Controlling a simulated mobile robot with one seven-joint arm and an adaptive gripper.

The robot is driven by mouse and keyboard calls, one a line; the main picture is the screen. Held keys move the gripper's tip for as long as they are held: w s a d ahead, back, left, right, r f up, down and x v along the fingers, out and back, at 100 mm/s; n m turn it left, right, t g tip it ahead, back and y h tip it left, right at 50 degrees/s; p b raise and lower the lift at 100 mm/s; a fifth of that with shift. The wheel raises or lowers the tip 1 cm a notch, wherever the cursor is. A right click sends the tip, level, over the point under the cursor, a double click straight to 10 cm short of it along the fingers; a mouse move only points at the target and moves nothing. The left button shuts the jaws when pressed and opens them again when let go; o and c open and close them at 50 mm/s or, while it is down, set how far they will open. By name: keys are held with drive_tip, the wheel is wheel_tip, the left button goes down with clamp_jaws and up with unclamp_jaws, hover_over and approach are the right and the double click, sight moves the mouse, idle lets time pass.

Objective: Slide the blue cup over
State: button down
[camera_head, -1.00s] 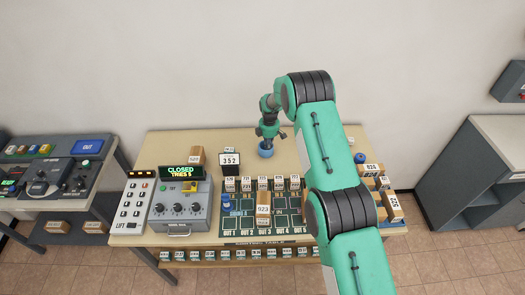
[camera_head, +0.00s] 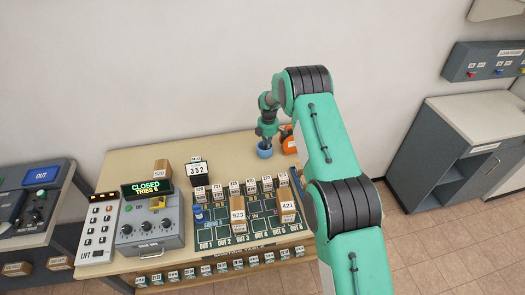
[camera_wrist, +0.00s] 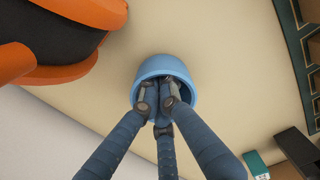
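The blue cup (camera_head: 265,152) stands on the tan table (camera_head: 222,152) near its back edge. My gripper (camera_head: 266,138) points down at it from above. In the wrist view the round blue cup (camera_wrist: 165,72) is seen from above, and the fingers of my gripper (camera_wrist: 160,95) come together inside its mouth. The fingertips look drawn close to each other, with no object seen between them. The cup's rim surrounds the tips; whether they touch its inner wall is hidden.
An orange and black object (camera_head: 289,143) stands just right of the cup, also large in the wrist view (camera_wrist: 50,40). In front lies a dark green numbered board (camera_head: 215,238) with boxes. A 352 sign (camera_head: 197,171) and a grey control box (camera_head: 150,222) stand left. Bare tabletop lies left of the cup.

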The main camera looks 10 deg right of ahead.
drive_tip(key=shift+r, duration=0.15)
wheel_tip(320, 180, up, 10)
drive_tip(key=p, duration=0.2)
idle(0.6)
idle(0.4)
drive_tip(key=s+r+m+t+b, duration=0.15)
drive_tip(key=s+r, duration=0.25)
drive_tip(key=r, duration=0.5)
drive_tip(key=s+r+m+b, duration=0.1)
drive_tip(key=s+r+m, duration=0.15)
drive_tip(key=r, duration=0.55)
drive_tip(key=s+a+r+m+t+b, duration=0.15)
drive_tip(key=s+r+m, duration=0.25)
drive_tip(key=s+r, duration=1.1)
drive_tip(key=s+r+m+b, duration=0.2)
drive_tip(key=s+r+m, duration=0.1)
drive_tip(key=s, duration=0.8)
drive_tip(key=s+f+m+t+b, duration=0.1)
drive_tip(key=s+f+m+b, duration=0.1)
drive_tip(key=s, duration=1.1)
drive_tip(key=s+a+f+m+t+b, duration=0.1)
drive_tip(key=s+m, duration=0.4)
drive_tip(key=s, duration=0.9)
drive_tip(key=shift+s+f+t+b, duration=0.3)
drive_tip(key=shift+f+b, duration=0.25)
drive_tip(key=shift+b, duration=0.2)
